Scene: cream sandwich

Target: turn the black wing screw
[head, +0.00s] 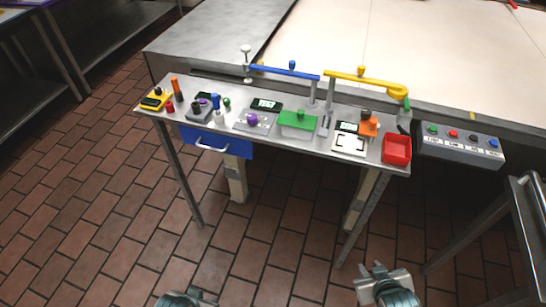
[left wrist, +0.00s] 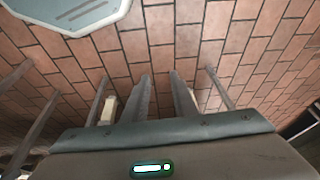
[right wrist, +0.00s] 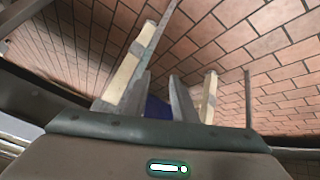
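I cannot single out the black wing screw with certainty. A small dark piece sits on top of an orange block (head: 369,126) at the right part of the bench, too small to identify. The metal workbench (head: 228,135) stands ahead of me. My right gripper (head: 381,271) is low at the bottom right of the head view, well short of the bench. In the right wrist view its fingers (right wrist: 161,76) are apart and empty. My left gripper shows only partly at the bottom edge of the head view. In the left wrist view its fingers (left wrist: 159,76) are apart and empty.
The bench carries a yellow device (head: 155,100), a green block (head: 297,119), a purple knob (head: 252,120) and a red bin (head: 397,149). Blue (head: 285,73) and yellow (head: 362,80) bars stand behind. A button box (head: 462,143) is at right. Tiled floor lies clear before the bench.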

